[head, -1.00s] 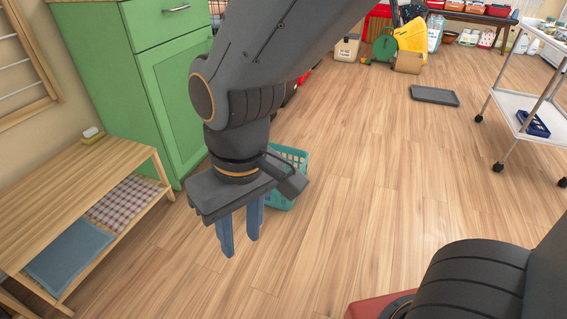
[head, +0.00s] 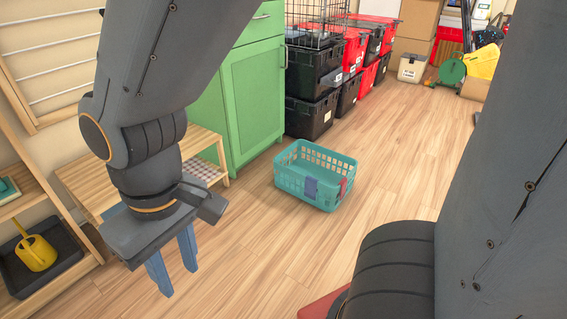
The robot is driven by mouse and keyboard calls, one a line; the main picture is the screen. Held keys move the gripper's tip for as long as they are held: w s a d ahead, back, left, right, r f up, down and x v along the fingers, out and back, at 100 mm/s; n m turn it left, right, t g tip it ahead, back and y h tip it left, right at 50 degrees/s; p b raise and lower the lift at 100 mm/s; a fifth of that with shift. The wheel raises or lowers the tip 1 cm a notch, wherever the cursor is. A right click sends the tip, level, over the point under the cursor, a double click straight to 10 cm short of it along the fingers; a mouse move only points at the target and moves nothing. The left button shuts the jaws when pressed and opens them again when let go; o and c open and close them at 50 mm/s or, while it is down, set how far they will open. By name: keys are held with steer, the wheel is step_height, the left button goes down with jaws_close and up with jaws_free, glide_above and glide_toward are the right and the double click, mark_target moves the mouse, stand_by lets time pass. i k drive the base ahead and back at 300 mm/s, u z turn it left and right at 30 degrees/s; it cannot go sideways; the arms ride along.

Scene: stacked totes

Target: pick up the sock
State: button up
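I cannot pick out a sock with certainty. A teal laundry basket (head: 290,180) stands on the floor near the middle of the head view. A blue-purple patch (head: 311,188) and a small dark red patch (head: 343,187) show at its near side; they may be cloth, but I cannot tell. Most of the basket's inside is hidden by its wall. My gripper (head: 177,279) points down at the lower left, its two blue fingers apart with nothing between them. It is in front of and left of the basket, not touching it.
A green cabinet (head: 250,92) and a wooden bench (head: 92,182) stand behind my gripper. Black and red totes (head: 312,115) are stacked behind the basket. The floor (head: 265,255) around the basket is clear.

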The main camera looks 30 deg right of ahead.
mark_target(343, 183)
steer(key=i, duration=0.95)
steer(key=z, duration=2)
